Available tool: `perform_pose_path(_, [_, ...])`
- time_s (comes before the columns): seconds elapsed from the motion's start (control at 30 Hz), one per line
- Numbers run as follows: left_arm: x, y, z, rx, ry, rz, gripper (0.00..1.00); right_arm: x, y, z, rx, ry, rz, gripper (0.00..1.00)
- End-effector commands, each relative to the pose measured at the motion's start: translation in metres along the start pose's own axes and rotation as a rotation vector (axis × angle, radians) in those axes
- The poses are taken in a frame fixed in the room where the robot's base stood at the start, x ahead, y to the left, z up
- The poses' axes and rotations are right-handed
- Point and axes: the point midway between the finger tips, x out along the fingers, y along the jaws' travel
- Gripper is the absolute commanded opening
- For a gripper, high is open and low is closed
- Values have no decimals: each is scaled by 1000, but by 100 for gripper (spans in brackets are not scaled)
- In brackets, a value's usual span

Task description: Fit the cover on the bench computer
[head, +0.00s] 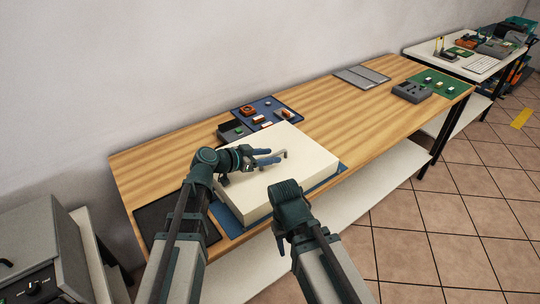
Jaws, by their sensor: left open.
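A large cream box-shaped body with a flat top (290,182) sits on a blue mat (228,219) at the bench's front edge. I take its top to be the computer's cover; whether it is seated all round cannot be told. A small grey handle (285,154) stands on the top. My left gripper (271,156) is open over the top, its fingers pointing right, close to the handle; contact cannot be told. My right gripper (282,246) is in front of the box, mostly hidden by its own wrist, and its jaws do not show clearly.
Behind the box lie a blue tray of small parts (267,105) and a dark device (231,131). A black mat (165,217) is at left. Grey panels (361,76), a grey device (411,92) and a green board (437,83) lie right. The bench (335,118) between is clear.

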Motion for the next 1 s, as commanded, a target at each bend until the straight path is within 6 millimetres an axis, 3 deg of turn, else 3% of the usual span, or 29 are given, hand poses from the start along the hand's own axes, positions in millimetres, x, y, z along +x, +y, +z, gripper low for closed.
perform_pose_path(0.5, [-106, 1, -3, -1, 0, -3, 49, -43, 4, 2, 1, 0, 0, 50])
perform_pose_path(0.7, [-126, 0, -1, -2, 1, -2, 49, -49, 5, 3, 1, 0, 0, 50])
perform_pose_path(1.0, [-131, 0, 0, 0, 1, 0, 49, -50, 5, 3, 1, 0, 0, 50])
